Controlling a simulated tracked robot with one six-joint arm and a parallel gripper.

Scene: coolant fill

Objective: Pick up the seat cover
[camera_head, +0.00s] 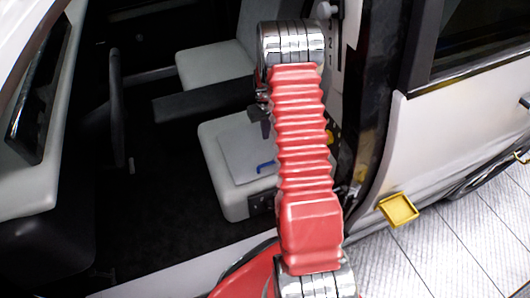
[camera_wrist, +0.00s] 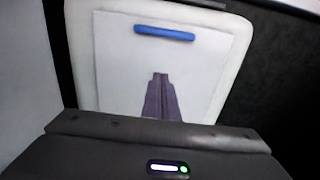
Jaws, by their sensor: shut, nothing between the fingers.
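The seat cover (camera_head: 238,155) is a flat pale panel with a blue handle (camera_head: 266,167), lying on the light grey seat inside the open vehicle. In the wrist view the seat cover (camera_wrist: 120,65) fills the upper middle, with its blue handle (camera_wrist: 165,33) near the top edge. My gripper (camera_wrist: 160,76) is shut and empty, its two fingers together over the panel and pointing toward the handle, apart from it in the picture. In the head view my red-sleeved arm hides the right part of the seat, and only a dark bit of the gripper (camera_head: 259,122) shows.
The seat base (camera_head: 235,206) stands just inside the door opening. A second seat (camera_head: 215,66) is behind it. A steering wheel (camera_head: 117,100) and dashboard are at the left. The door pillar (camera_head: 378,100) is close to the right of my arm. A yellow flap (camera_head: 398,209) sticks out from the body side.

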